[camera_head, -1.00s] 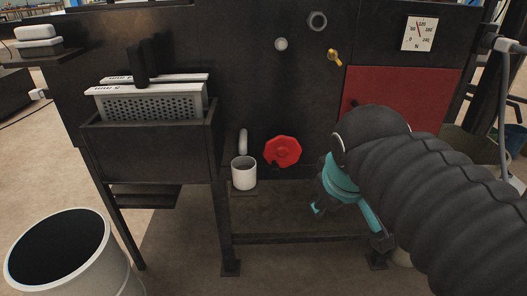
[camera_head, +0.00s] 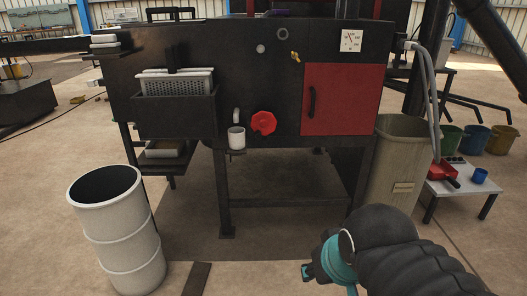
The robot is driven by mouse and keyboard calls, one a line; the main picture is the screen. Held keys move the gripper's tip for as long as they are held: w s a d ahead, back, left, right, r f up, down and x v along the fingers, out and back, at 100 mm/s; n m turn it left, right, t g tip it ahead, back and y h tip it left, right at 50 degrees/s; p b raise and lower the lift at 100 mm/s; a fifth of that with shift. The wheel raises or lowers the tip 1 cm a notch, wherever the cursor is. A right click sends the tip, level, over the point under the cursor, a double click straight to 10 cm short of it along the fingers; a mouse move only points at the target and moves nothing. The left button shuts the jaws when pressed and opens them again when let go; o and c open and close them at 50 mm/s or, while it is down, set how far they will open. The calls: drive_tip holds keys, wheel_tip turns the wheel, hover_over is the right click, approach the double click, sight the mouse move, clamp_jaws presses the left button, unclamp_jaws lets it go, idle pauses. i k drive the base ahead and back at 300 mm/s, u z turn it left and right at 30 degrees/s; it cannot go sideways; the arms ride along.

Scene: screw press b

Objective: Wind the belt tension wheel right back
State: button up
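The red wheel (camera_head: 263,122) sits on the lower front of the dark machine, just left of the red door and right of a white cup. It is the only handwheel I see; whether it is the belt tension wheel is not labelled. My gripper (camera_head: 305,272) is low at the bottom right, in front of the machine and well apart from the wheel. Only its dark and teal side shows at the end of my black sleeved arm. Its fingertips are too small and turned to tell open from shut.
The red door (camera_head: 340,98) has a dark handle. A gauge (camera_head: 351,40) and yellow valve (camera_head: 295,56) sit above. A white drum (camera_head: 118,230) stands left, a tall beige bin (camera_head: 398,165) right, beside a low white table (camera_head: 462,188). The floor before the machine is mostly clear.

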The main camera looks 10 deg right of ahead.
sight(262, 123)
drive_tip(key=z, duration=0.7)
drive_tip(key=i, duration=1)
drive_tip(key=u, duration=0.55)
